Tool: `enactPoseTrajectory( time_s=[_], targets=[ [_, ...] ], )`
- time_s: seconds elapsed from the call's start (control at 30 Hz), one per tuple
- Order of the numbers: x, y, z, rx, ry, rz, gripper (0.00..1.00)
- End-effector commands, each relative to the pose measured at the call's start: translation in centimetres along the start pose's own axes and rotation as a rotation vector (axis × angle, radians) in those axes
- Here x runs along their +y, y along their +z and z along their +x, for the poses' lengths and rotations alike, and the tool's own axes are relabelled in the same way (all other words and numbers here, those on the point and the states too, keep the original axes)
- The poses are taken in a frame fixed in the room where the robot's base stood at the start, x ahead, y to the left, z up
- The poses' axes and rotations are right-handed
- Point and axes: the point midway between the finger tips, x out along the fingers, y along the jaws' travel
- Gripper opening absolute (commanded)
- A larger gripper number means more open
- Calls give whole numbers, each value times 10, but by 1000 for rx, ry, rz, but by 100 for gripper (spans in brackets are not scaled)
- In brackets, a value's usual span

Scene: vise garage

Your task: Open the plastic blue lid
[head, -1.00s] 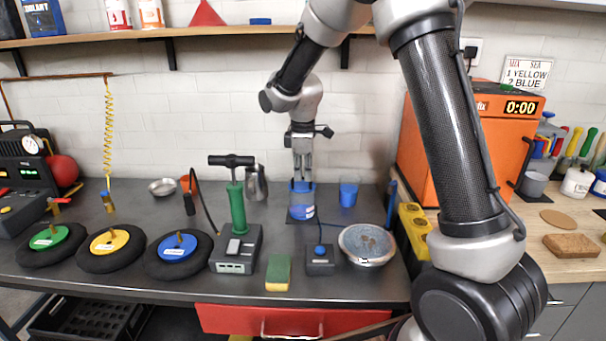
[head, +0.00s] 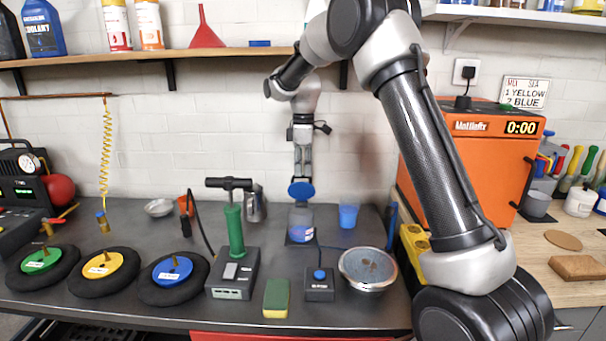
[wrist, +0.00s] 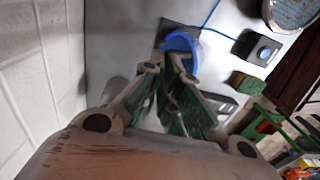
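The round blue plastic lid (head: 301,190) is at the tips of my gripper (head: 302,176) in the head view, with its face turned toward the camera. It sits above the mouth of the clear container (head: 301,220), which stands on a dark square pad on the workbench. I cannot tell whether the lid still touches the rim. In the wrist view the lid (wrist: 182,42) shows as a blue curved shape just beyond the fingers of my gripper (wrist: 172,68). The fingers appear shut on its edge; the contact itself is partly hidden.
A blue cup (head: 348,214) stands just right of the container. A metal bowl (head: 367,268), a button box (head: 319,284), a sponge (head: 276,297) and a green pump (head: 235,235) are nearer the front. A metal jug (head: 254,204) is at left, and an orange oven (head: 468,160) at right.

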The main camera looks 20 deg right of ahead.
Motion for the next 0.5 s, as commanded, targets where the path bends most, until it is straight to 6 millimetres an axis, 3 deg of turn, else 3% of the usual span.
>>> enactPoseTrajectory(
  time_s=[0.03,0.17,0.3,0.5],
  targets=[
    [0,2,14,-9,-26,3,0],
    [7,2,15,-9,-29,2,3],
    [6,1,15,-9,-32,2,28],
    [5,1,15,-10,-34,2,30]
  ],
)
